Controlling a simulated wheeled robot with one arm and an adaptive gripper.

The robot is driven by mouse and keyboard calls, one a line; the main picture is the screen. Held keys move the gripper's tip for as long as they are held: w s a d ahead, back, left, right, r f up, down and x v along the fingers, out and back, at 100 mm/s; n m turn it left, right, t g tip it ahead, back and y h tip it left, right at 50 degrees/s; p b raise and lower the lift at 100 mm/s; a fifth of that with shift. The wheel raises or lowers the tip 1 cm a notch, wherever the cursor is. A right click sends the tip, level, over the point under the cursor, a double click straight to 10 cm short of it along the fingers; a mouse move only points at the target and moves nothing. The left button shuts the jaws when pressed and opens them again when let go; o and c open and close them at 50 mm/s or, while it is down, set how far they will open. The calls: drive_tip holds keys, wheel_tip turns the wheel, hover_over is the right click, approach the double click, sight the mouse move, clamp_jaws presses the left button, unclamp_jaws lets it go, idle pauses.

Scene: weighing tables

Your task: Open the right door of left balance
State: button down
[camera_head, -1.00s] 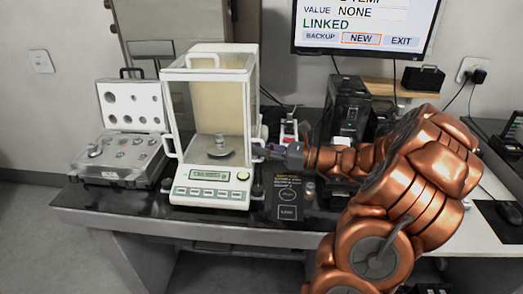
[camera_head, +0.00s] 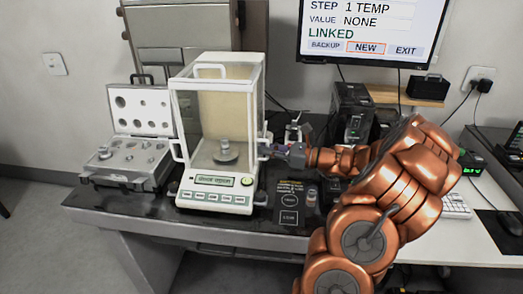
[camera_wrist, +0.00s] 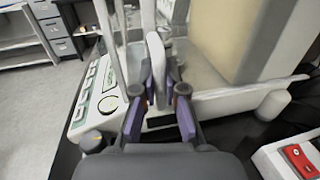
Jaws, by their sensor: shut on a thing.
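The left balance (camera_head: 216,181) is a white-framed glass case on a base with a green display and a row of buttons. A small metal weight (camera_head: 225,148) stands on its round pan. The right door's white loop handle (camera_wrist: 156,58) sits between the purple fingers of my gripper (camera_wrist: 158,98) in the wrist view. My gripper (camera_head: 268,151) is shut on this handle at the case's right side in the head view. The fingers partly hide the handle. I cannot tell from these views whether the right door stands slightly open.
An open case of weights (camera_head: 143,115) lies left of the balance. A black box-shaped device (camera_head: 352,110) stands behind my arm. A monitor (camera_head: 372,32) hangs at the back. A red switch box (camera_wrist: 298,160) is near the gripper's right in the wrist view. Dark tabletop surrounds the balance.

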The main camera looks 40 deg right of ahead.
drive_tip(key=c, duration=1.2)
unclamp_jaws()
drive_tip(key=v, duration=1.2)
drive_tip(key=shift+s, duration=0.1)
